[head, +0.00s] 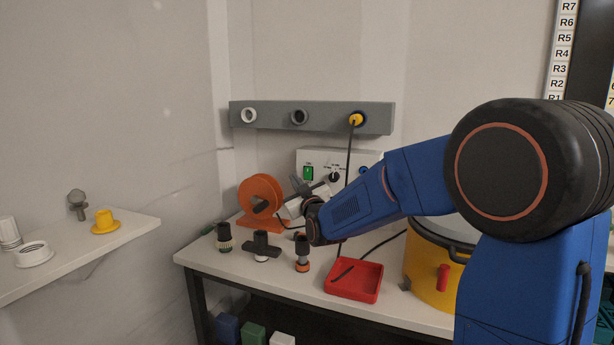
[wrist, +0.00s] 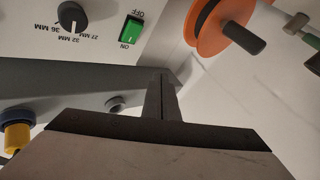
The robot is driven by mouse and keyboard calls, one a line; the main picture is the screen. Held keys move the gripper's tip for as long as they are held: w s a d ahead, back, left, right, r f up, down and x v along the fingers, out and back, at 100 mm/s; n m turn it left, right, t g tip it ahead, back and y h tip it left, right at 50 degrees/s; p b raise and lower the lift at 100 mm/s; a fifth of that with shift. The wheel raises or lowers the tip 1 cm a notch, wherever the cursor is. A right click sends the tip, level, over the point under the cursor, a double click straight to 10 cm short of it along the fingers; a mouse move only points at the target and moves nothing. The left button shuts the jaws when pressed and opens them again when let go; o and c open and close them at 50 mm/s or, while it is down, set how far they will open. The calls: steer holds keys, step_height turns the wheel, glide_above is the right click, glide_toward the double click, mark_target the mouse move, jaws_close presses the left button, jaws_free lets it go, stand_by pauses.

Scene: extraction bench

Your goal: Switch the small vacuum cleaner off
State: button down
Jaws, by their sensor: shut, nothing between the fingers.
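A white control panel (head: 340,158) with a green rocker switch (head: 308,173) and a black dial (head: 334,177) stands at the back of the bench. In the wrist view the green switch (wrist: 131,29) sits between the words OFF and ON; which end is pressed I cannot tell. A yellow drum (head: 427,262) with a red latch stands at the right, partly behind my arm, which hides how it meets the panel. My gripper (head: 299,184) is shut and empty, in front of the panel near the switch. Its fingertips (wrist: 163,78) are apart from the switch in the wrist view.
An orange reel (head: 259,196) stands left of the panel. Several dark fittings and a red tray (head: 355,281) lie at the bench front. A grey wall rail (head: 275,115) holds a yellow plug (head: 356,119) with a hanging black cable. A side shelf is at left.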

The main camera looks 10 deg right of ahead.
mark_target(304, 172)
steer(key=shift+w+d+f, duration=0.2)
steer(key=shift+w+d, duration=0.65)
steer(key=shift+w, duration=0.3)
steer(key=shift+w+d+f, duration=0.25)
steer(key=shift+w+d, duration=0.6)
steer(key=shift+w, duration=0.3)
steer(key=shift+w+d+f, duration=0.2)
steer(key=shift+w+d, duration=0.65)
steer(key=shift+w, duration=0.3)
steer(key=shift+w+d, duration=0.1)
steer(key=shift+w+d+f, duration=0.1)
steer(key=shift+w+d, duration=0.05)
steer(key=shift+w, duration=0.05)
steer(key=shift+w+d+r, duration=0.2)
stand_by(0.5)
steer(key=shift+w+d, duration=0.15)
steer(key=shift+d, duration=0.05)
stand_by(0.5)
steer(key=shift+a+f, duration=0.1)
steer(key=shift+f, duration=0.1)
steer(key=shift+s, duration=0.25)
stand_by(0.3)
steer(key=shift+s+a+r, duration=0.2)
steer(key=shift+s+a, duration=0.65)
steer(key=shift+s, duration=0.2)
steer(key=shift+s+a+r, duration=0.15)
steer(key=shift+s+a, duration=0.7)
steer(key=shift+s, duration=0.2)
